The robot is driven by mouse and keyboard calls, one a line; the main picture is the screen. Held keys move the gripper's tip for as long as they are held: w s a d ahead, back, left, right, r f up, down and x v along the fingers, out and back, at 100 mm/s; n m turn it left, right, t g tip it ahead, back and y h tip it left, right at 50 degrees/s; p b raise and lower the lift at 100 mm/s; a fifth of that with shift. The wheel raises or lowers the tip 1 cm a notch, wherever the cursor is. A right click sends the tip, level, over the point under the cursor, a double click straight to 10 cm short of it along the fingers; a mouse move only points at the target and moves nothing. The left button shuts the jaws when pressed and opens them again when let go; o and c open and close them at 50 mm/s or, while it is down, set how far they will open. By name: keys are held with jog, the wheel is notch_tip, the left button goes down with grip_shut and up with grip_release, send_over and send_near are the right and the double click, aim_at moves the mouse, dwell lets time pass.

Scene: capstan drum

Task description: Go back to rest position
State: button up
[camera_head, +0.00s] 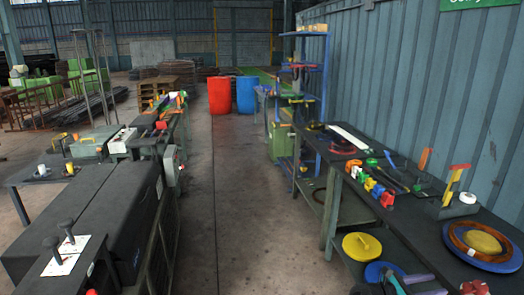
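My gripper and arm do not show in the head view. No capstan drum can be told apart for sure. On the dark right workbench (408,233), a round blue disc (510,262) lies near the front with a brown ring (462,244) and a yellowish round piece (482,241) on it. Whether anything is held cannot be seen.
A concrete aisle (240,200) runs clear between the right bench and dark machinery (85,215) on the left. Red (219,95) and blue (247,95) barrels stand at its far end. A yellow disc (361,245) lies on the right bench's lower shelf.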

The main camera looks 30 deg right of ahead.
jog(key=w+a+f+n+t+y, duration=0.1)
jog(key=w+a+f+n+t, duration=0.35)
jog(key=w+a+f, duration=1)
jog(key=w+a+f+m+y+b, duration=0.25)
jog(key=a+f+y, duration=0.25)
jog(key=a+f, duration=1)
jog(key=s+a+f+m+g+y, duration=0.1)
jog(key=s+a+f+m+y, duration=0.2)
jog(key=a, duration=0.7)
jog(key=s+a+f+m+g+y, duration=0.1)
jog(key=s+a+f+m+y, duration=0.3)
jog(key=a+m, duration=0.3)
jog(key=s+a+f+m+g+y, duration=0.1)
jog(key=s+a+f+m+y, duration=0.2)
jog(key=a, duration=1.1)
jog(key=s+f+m, duration=0.1)
jog(key=s+m, duration=0.1)
jog(key=shift+s+f+y+p, duration=0.25)
jog(key=shift+s+y+p, duration=0.05)
jog(key=shift+a, duration=0.1)
